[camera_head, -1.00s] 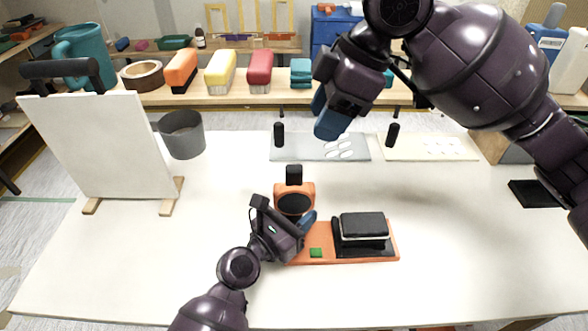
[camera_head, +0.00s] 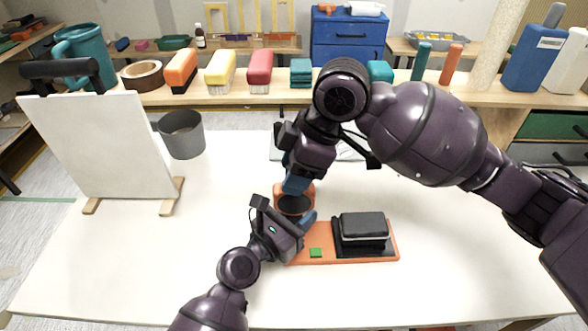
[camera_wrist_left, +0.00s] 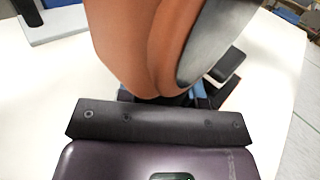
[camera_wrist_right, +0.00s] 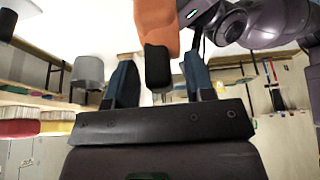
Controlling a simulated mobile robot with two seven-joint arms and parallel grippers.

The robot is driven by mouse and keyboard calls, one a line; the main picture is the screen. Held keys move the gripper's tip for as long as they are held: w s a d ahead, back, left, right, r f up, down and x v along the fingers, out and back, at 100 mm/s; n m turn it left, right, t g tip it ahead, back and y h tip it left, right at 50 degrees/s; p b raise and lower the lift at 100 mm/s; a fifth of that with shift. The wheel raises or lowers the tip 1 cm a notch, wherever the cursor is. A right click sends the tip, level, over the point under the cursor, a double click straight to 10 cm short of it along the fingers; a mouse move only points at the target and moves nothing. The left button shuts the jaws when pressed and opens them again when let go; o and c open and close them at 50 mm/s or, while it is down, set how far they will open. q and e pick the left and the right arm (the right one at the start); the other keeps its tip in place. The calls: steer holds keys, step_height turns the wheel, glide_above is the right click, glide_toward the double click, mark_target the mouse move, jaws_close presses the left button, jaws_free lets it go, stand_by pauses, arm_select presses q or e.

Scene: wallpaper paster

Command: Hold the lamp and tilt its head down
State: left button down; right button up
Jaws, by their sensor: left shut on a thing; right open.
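The orange lamp has a round head (camera_head: 294,205) with a dark face, at the middle of the white table. A black knob (camera_wrist_right: 157,66) on the head shows in the right wrist view. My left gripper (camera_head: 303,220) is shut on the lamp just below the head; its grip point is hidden. The orange head (camera_wrist_left: 135,45) fills the upper left wrist view. My right gripper (camera_head: 296,187) is over the head from above, open. In the right wrist view its blue fingers (camera_wrist_right: 158,85) stand on either side of the knob, with gaps. The orange base (camera_head: 320,258) lies flat.
A white board (camera_head: 105,145) stands at the left beside a grey cup (camera_head: 182,134). A shelf with brushes (camera_head: 220,72) runs behind the table. The table's front right is clear.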

arm_select(q)
steer(key=shift+s+f, duration=0.1)
steer(key=shift+f, duration=0.3)
arm_select(e)
steer(key=shift+f, duration=0.15)
jaws_close()
steer(key=shift+s, duration=0.15)
steer(key=t, duration=0.1)
steer(key=s+t, duration=0.1)
steer(key=t, duration=0.1)
steer(key=shift+s+f+n, duration=0.1)
steer(key=shift+s+n, duration=0.2)
steer(key=shift+s+f+n+t, duration=0.25)
steer(key=shift+s+t, duration=0.25)
steer(key=shift+t, duration=0.55)
steer(key=shift+s+f+n+t, duration=0.25)
steer(key=shift+s+t, duration=0.2)
steer(key=shift+t, duration=0.6)
